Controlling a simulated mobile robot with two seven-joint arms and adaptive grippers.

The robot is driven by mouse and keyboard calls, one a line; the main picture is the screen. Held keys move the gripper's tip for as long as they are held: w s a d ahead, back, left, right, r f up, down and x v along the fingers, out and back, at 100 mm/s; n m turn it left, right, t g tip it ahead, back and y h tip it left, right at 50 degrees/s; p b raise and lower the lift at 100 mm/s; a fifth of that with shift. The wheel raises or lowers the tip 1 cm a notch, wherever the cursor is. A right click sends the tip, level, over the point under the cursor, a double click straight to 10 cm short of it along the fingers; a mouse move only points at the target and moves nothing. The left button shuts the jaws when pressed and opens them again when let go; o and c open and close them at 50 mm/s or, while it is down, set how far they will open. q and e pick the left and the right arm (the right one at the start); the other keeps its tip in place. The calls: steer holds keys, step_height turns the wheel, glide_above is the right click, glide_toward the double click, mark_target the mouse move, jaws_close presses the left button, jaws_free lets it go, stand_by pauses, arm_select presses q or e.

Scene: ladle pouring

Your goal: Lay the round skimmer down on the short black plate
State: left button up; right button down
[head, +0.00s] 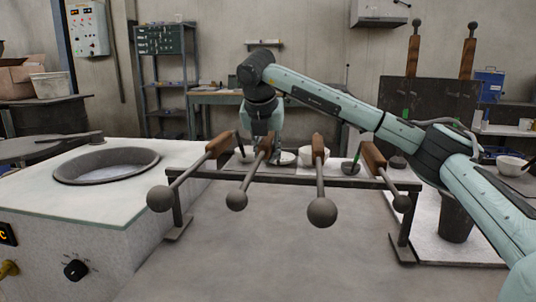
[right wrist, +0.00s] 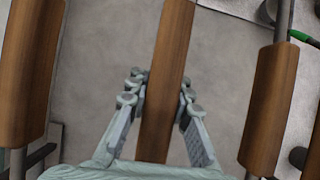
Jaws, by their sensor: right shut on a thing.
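My right gripper (right wrist: 161,92) has its fingers on either side of a brown wooden handle (right wrist: 168,60) and is shut on it. In the head view my right gripper (head: 264,140) points down at the second tool from the left on the dark rack (head: 290,180). That tool's dark rod ends in a round head (head: 236,200) at the front of the rack. Whether this is the round skimmer I cannot tell, as the rack's tools look alike. I cannot make out the short black plate for certain. My left gripper is not in view.
Similar tools flank it, with round heads at left (head: 160,198) and right (head: 322,212), and another further right. A large round basin (head: 107,165) is in the counter at left. White bowls (head: 314,156) stand behind the rack. A dark pot (head: 456,218) stands at right.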

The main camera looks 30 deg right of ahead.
stand_by(0.4)
steer(key=c, duration=1.4)
jaws_free()
steer(key=shift+o, duration=0.6)
steer(key=shift+f, duration=0.1)
steer(key=shift+s+f, duration=0.1)
steer(key=v, duration=1.1)
steer(key=shift+a+r, duration=0.2)
steer(key=shift+r, duration=0.2)
steer(key=shift+s+r, duration=0.1)
steer(key=shift+r, duration=0.15)
step_height(320, 180, up, 7)
steer(key=p, duration=0.5)
steer(key=shift+f, duration=0.15)
